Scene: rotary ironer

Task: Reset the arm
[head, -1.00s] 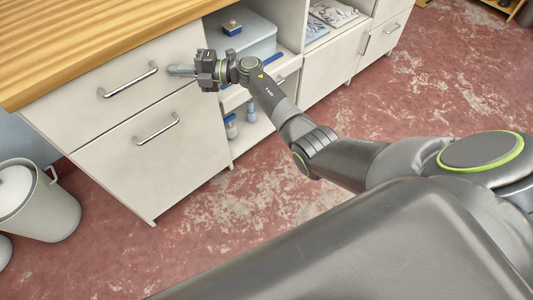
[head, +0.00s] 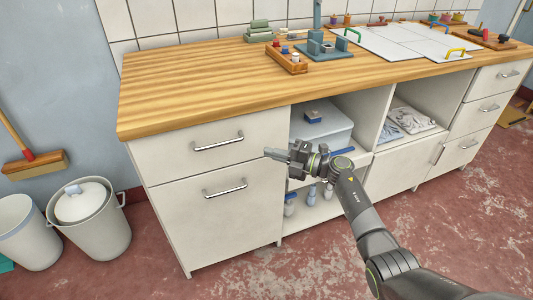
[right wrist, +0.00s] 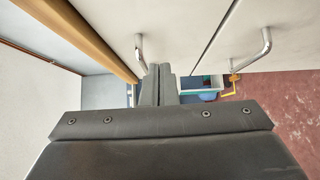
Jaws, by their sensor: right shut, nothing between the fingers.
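My right gripper (head: 276,154) is shut and empty. In the head view it is in front of the cabinet (head: 215,215), just right of the upper drawer handle (head: 218,142), and apart from it as far as I can tell. In the right wrist view its two fingers (right wrist: 159,84) lie together, with an upper drawer handle (right wrist: 141,52) beyond them on the left and another handle (right wrist: 255,52) on the right. Both left drawers look closed. My left gripper is not in view.
The wooden worktop (head: 190,90) carries a tray of small items (head: 287,58), a white board (head: 390,42) and other pieces. Open shelves hold a grey bin (head: 325,125) and bottles (head: 290,204). A lidded bucket (head: 95,225) stands at left. The floor in front is clear.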

